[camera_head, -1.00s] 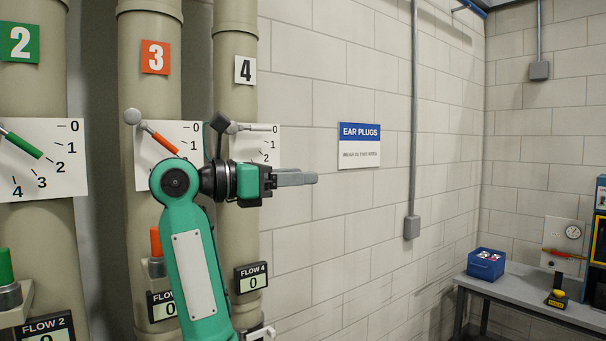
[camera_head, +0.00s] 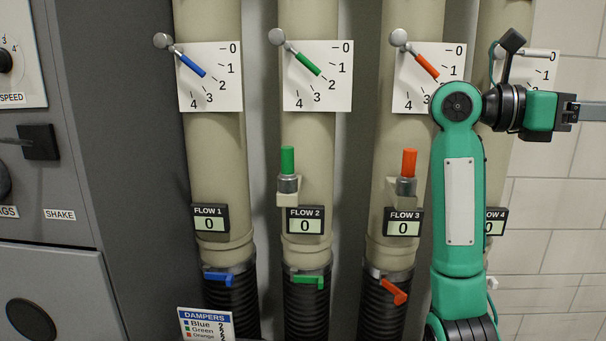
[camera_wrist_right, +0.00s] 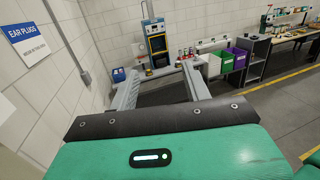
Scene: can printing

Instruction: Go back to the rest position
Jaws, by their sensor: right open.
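My right arm is raised in front of the pipes at the right of the head view. Its gripper (camera_head: 588,111) points to the right, and its fingers run out of the picture there. In the right wrist view the gripper (camera_wrist_right: 160,84) is open, its two grey fingers apart with nothing between them. My left gripper is not in view.
Pipes carry lever dials with a blue lever (camera_head: 192,65), a green lever (camera_head: 308,64) and an orange lever (camera_head: 427,67). The visible flow displays (camera_head: 209,224) read 0. A grey cabinet (camera_head: 140,150) stands left. The wrist view shows a green bin (camera_wrist_right: 216,64) and a purple bin (camera_wrist_right: 236,59).

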